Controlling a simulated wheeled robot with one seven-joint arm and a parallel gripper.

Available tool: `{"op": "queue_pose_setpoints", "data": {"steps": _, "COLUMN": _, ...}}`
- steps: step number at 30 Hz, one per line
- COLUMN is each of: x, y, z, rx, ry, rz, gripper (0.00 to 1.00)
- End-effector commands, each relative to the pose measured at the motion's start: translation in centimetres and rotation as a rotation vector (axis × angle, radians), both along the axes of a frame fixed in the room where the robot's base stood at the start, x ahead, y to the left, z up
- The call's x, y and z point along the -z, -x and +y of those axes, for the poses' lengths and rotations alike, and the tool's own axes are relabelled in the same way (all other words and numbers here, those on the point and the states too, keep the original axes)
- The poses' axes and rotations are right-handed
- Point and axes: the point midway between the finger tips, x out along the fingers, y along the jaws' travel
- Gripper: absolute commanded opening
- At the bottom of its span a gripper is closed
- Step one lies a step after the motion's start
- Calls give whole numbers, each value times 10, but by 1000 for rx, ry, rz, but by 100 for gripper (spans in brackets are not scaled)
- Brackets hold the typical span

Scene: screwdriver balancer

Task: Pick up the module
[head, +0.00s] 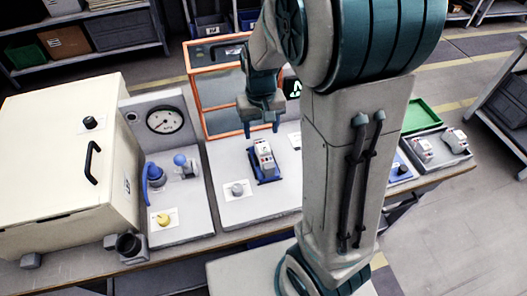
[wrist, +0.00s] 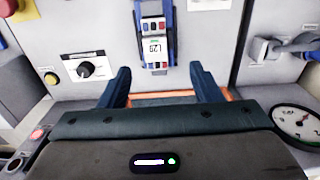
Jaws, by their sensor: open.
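A white and grey module (head: 264,153) with red parts sits in a blue holder (head: 254,169) on the light grey panel in the middle of the bench. In the wrist view the module (wrist: 154,47) shows a label that seems to read L29, with red and dark blocks at its ends. My gripper (head: 262,127) hangs above and just behind it in the head view, apart from it. In the wrist view my gripper (wrist: 163,80) is open and empty, its two blue fingers wide apart, with the module beyond and between them.
An orange-framed box (head: 204,118) stands close behind. A cream cabinet (head: 60,160) and a gauge panel (head: 165,121) are on the left. A grey tray (head: 440,158) with two similar modules and a green tray (head: 422,112) lie on the right. A grey knob (head: 237,189) is in front.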

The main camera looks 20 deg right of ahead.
Motion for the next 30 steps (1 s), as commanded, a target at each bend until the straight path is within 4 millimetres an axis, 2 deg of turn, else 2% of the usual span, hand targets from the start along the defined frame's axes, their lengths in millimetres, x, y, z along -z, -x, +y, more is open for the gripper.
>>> {"op": "queue_pose_setpoints", "data": {"steps": 3, "x": 23, "y": 1, "z": -1, "rx": 2, "ry": 1, "rz": 5, "gripper": 58}}
{"op": "queue_pose_setpoints", "data": {"steps": 6, "x": 35, "y": 1, "z": -1, "rx": 0, "ry": 1, "rz": 3, "gripper": 58}}
{"op": "queue_pose_setpoints", "data": {"steps": 14, "x": 50, "y": 0, "z": -3, "rx": 1, "ry": 1, "rz": 2, "gripper": 58}}
{"op": "queue_pose_setpoints", "data": {"steps": 24, "x": 89, "y": -1, "z": -7, "rx": 1, "ry": 1, "rz": 1, "gripper": 58}}
{"op": "queue_pose_setpoints", "data": {"steps": 30, "x": 94, "y": -2, "z": -7, "rx": 0, "ry": 0, "rz": -1, "gripper": 58}}
